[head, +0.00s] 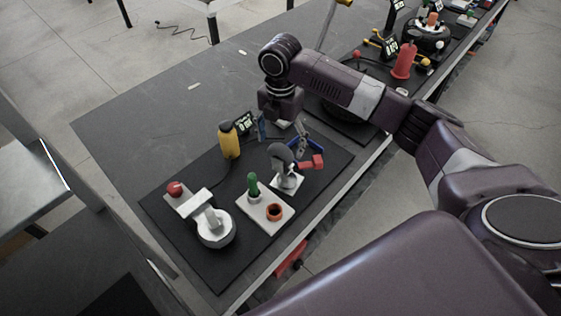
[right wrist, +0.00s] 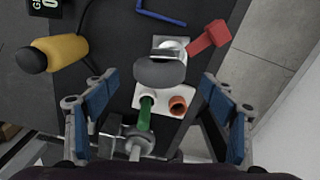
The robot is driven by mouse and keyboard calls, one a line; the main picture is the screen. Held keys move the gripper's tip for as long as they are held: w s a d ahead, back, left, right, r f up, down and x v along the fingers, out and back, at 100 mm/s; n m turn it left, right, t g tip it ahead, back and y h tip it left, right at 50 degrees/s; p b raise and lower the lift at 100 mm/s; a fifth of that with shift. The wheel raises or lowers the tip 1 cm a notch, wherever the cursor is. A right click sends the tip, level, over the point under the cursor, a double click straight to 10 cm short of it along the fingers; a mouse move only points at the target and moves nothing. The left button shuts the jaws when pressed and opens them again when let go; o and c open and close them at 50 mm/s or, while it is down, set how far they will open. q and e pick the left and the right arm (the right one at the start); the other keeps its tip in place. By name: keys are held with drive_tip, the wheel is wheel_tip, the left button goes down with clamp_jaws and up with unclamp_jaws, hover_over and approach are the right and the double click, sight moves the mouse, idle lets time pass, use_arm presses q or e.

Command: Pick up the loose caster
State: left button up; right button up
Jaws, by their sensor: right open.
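The loose caster (head: 281,157) has a grey wheel and a pale mounting plate, and stands on the dark mat (head: 185,245). In the right wrist view the caster (right wrist: 160,72) lies centrally, ahead of and between the blue finger pads. My right gripper (head: 283,135) is open and empty, close above the caster. Both its fingers (right wrist: 160,95) show wide apart in the wrist view, with no visible contact on the wheel. The caster's lower part is partly hidden by its wheel in the wrist view. My left gripper is out of view.
A white block (head: 277,222) with a green-handled tool and an orange ring stands close to the caster. A red piece (right wrist: 208,38) lies beside it. A yellow bottle-like object (head: 229,141), a display and a white wheeled part (head: 214,232) are nearby.

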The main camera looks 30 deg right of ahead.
sight(280, 159)
wheel_tip(280, 159, down, 3)
drive_tip(key=shift+f+p, duration=0.1)
drive_tip(key=shift+p, duration=0.5)
wheel_tip(280, 159, down, 4)
drive_tip(key=shift+r+p, duration=0.25)
drive_tip(key=shift+p, duration=0.35)
drive_tip(key=shift+f, duration=0.35)
drive_tip(key=shift+c, duration=0.4)
drive_tip(key=shift+s, duration=0.1)
drive_tip(key=c, duration=1.5)
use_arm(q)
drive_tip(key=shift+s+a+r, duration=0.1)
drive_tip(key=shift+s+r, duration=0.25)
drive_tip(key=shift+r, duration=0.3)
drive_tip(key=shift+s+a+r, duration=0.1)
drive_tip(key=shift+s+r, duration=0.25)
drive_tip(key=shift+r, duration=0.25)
use_arm(e)
drive_tip(key=shift+c, duration=0.6)
drive_tip(key=shift+r, duration=0.1)
